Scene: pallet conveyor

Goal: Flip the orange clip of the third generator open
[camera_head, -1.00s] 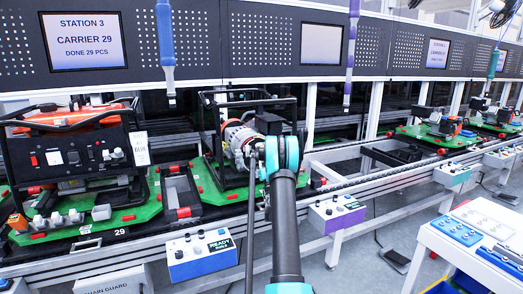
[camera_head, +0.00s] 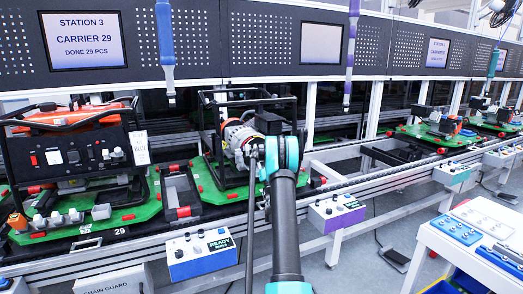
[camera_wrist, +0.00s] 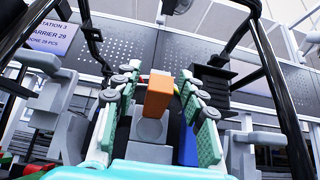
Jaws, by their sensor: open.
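In the wrist view an orange block-shaped clip (camera_wrist: 158,94) stands upright in front of a grey round part. My gripper (camera_wrist: 157,100) has its two green-padded fingers apart, one on each side of the clip. I cannot tell whether either finger touches it. The black tube frame of a generator (camera_wrist: 270,75) rises on both sides. In the head view my arm reaches to the open-frame generator (camera_head: 237,135) in the middle, and hides my fingers and the clip there.
A generator with an orange top (camera_head: 75,150) stands on a green carrier (camera_head: 130,217) at left. More loaded carriers (camera_head: 425,138) stand at right. A blue-fronted control box (camera_head: 202,254) sits on the front rail. A white table (camera_head: 470,255) holds tools at right.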

